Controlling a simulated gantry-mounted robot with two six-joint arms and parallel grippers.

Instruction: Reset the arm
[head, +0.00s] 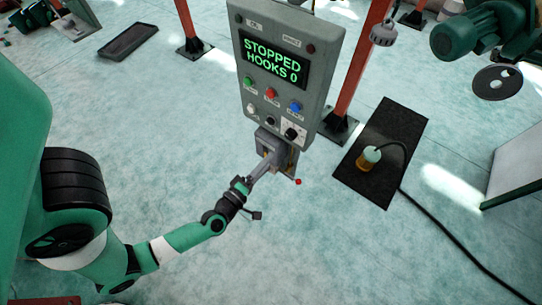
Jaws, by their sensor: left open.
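My left arm comes in from the lower left. Its gripper (262,172) is open, just in front of the lower end of the grey control panel (262,100), by a small bracket with a tan part. I cannot tell whether the fingers touch it. The panel's screen (273,60) reads "STOPPED HOOKS 0". Below it are a green, a red (271,94) and a blue button (295,106), a white knob and black switches. A small red tip (298,182) shows right of the gripper. My right gripper is not in view.
A black mat (385,130) with a yellow and pale-green corded device (368,159) lies to the right; its cable runs to the lower right. Orange posts (358,65) stand behind the panel. A dark tray (128,40) lies at upper left. The front floor is clear.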

